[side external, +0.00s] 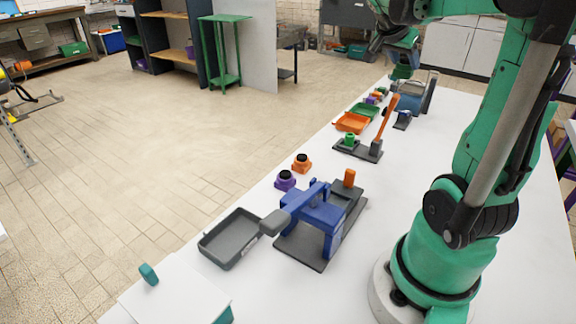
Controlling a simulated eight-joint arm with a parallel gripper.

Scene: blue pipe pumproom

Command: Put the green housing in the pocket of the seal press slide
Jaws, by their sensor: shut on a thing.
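The seal press is a blue frame (318,219) on a dark base, with a grey-ended lever. Its dark slide (346,195) reaches out on the right and carries an upright orange knob (349,177). The pocket is too small to make out. My gripper (402,72) is small and far off at the upper right, above the far part of the table and well away from the press. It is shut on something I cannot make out. A green round part (350,139) sits on a dark lever fixture (366,152); I cannot tell whether it is the green housing.
Orange (301,162) and purple (285,180) black-topped parts stand by the press. A grey tray (230,240) lies to its left. An orange lever (386,122), orange (351,122) and green (365,110) trays and a blue container (410,100) stand farther back. White table right of the press is clear.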

